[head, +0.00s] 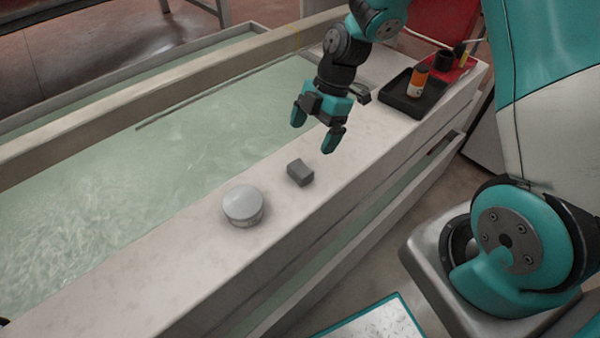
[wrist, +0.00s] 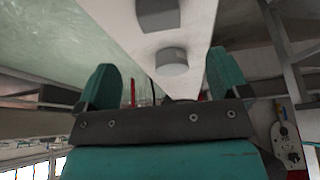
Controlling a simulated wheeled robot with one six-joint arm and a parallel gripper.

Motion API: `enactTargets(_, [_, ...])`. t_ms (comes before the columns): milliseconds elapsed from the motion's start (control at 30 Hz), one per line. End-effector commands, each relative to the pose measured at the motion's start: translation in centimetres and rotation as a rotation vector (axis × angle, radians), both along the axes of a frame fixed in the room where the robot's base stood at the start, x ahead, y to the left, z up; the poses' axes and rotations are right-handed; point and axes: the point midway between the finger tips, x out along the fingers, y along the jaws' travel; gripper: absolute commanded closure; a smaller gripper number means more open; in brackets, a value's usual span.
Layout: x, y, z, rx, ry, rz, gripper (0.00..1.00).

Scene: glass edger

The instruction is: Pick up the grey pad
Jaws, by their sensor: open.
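The grey pad (head: 300,173) is a small dark grey block on the pale ledge of the glass edger. In the wrist view the grey pad (wrist: 158,14) shows at the top, partly cut by the frame edge. My gripper (head: 318,140) is open and empty, above the ledge and a little behind the pad in the head view, apart from it. Its two teal fingers also show in the wrist view (wrist: 160,80), spread wide with nothing between their tips.
A round light grey tub (head: 243,205) stands on the ledge left of the pad; it also shows in the wrist view (wrist: 172,62). A black tray (head: 402,98) with an orange and white bottle (head: 417,82) lies at the ledge's far right. Greenish water or glass (head: 190,140) lies behind the ledge.

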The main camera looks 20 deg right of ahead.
Motion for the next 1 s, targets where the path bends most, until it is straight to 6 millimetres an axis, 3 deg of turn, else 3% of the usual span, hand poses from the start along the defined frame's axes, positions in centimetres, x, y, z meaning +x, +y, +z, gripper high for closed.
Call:
enactTargets(100, [-0.3, 0.9, -2.3, 0.001, 0.004, 0.002, 0.06])
enactTargets(367, [-0.4, 1.7, -4.2, 0.001, 0.001, 0.000, 0.06])
enactTargets(633, [-0.7, 2.9, -7.9, 0.000, 0.002, 0.001, 0.06])
enactTargets(967, [-0.8, 3.2, -8.7, 0.000, -0.001, 0.000, 0.06])
enactTargets(1000, [-0.8, 3.2, -8.7, 0.000, -0.001, 0.000, 0.13])
